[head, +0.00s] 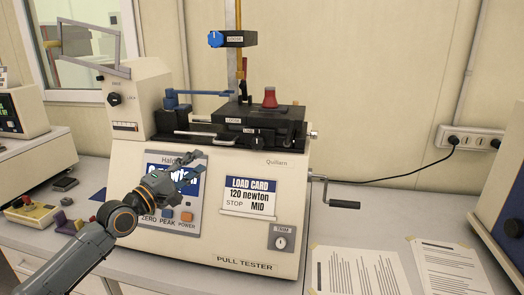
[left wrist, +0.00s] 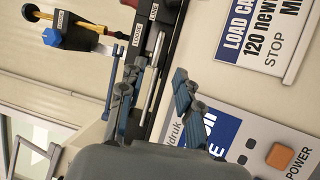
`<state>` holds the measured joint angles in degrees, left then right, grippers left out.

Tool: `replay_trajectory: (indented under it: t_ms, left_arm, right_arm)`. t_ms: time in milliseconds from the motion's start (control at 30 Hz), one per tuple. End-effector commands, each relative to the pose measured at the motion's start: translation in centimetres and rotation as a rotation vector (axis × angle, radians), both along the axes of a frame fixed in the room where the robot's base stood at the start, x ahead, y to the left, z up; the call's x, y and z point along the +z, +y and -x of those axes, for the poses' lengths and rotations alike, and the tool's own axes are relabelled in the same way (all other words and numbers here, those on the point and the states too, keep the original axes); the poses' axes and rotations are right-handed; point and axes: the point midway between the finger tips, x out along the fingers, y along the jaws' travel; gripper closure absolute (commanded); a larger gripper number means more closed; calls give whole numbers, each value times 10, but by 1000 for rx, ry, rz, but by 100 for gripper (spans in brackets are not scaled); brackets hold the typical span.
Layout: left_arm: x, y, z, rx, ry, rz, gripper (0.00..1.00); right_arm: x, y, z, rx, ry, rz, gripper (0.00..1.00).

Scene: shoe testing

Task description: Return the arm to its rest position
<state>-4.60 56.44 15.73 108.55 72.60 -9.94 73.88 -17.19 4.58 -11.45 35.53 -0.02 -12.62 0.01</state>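My left gripper (head: 190,168) is in front of the pull tester's display panel in the head view, with my arm coming up from the lower left. In the left wrist view its two fingers (left wrist: 157,75) stand apart with nothing between them. It hides part of the screen (head: 158,172). The cream pull tester (head: 250,256) stands on the bench, with a load card (head: 249,190) reading 120 newton, MID on its front. My right gripper is not in view.
A crank handle (head: 344,205) sticks out from the tester's right side. A blue lever (head: 205,93) and a red cone-shaped piece (head: 270,97) are on top. Printed sheets (head: 357,271) lie at the lower right. A small yellow-based control box (head: 35,212) lies at left.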

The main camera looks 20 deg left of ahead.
Motion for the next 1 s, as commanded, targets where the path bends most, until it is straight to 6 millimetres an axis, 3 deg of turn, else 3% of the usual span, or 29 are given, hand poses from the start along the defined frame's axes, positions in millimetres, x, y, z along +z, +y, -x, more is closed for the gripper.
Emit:
replay_trajectory:
  t_ms: [133, 233, 367, 467, 567, 700, 800, 1000]
  left_arm:
    - [-3, -1, 0, -1, 4, -5, 66]
    - [-22, -12, 2, -12, 42, -46, 66]
    - [-84, -46, 12, -51, 156, -200, 66]
    - [-147, -83, 31, -108, 271, -382, 66]
    - [-208, -121, 61, -183, 382, -582, 66]
    - [-281, -170, 117, -319, 524, -876, 66]
    - [-315, -195, 159, -418, 605, -1061, 66]
    - [-348, -224, 227, -588, 727, -1323, 66]
  right_arm:
    - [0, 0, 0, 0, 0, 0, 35]
    - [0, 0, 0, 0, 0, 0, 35]
    - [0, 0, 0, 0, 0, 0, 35]
    - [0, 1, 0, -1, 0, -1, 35]
    - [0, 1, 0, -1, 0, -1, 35]
    - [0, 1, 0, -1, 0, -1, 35]
    - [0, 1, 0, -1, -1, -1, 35]
    - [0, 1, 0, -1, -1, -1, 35]
